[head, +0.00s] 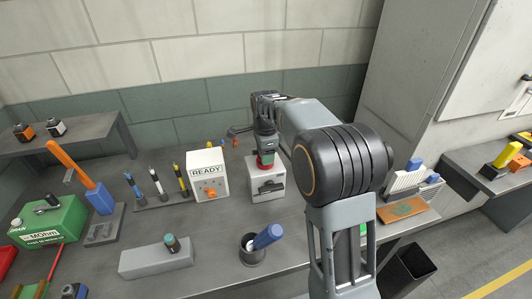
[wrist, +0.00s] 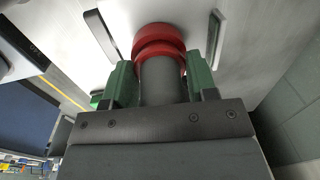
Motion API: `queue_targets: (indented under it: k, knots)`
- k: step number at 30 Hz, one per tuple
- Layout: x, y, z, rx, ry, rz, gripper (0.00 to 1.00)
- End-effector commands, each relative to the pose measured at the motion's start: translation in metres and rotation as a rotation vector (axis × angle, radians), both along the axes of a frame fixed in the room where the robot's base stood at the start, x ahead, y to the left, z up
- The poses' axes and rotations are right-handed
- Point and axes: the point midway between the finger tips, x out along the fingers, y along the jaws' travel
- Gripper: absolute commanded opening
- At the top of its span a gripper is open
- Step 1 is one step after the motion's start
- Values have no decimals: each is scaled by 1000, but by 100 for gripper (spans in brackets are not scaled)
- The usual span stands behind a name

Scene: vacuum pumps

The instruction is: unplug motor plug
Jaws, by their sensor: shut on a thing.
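My gripper (head: 266,155) points down over the white box with a dark rotary handle (head: 266,184). In the wrist view, its green-padded fingers (wrist: 162,80) are shut on a plug with a red ring and a grey body (wrist: 160,43). The plug's red part also shows in the head view (head: 265,161), at the top of the white box. Whether the plug is seated in the box or just clear of it cannot be told. The plug's far end is hidden.
A white box marked READY (head: 208,173) stands to the left. Several upright pens or tools are further left. A grey block (head: 156,260) and a green case (head: 46,222) are at left.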

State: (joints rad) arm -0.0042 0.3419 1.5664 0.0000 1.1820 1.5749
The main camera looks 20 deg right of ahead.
Motion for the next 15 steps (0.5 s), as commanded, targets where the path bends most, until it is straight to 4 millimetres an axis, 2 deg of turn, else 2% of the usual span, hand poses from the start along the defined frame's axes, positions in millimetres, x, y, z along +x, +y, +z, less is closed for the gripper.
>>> queue_targets:
  k: [1, 3, 15]
  knots:
    - [-10, 0, -29, 0, 69, 0, 14]
    - [-10, 0, -29, 0, 69, 0, 9]
    - [-10, 0, -18, 0, 69, 0, 9]
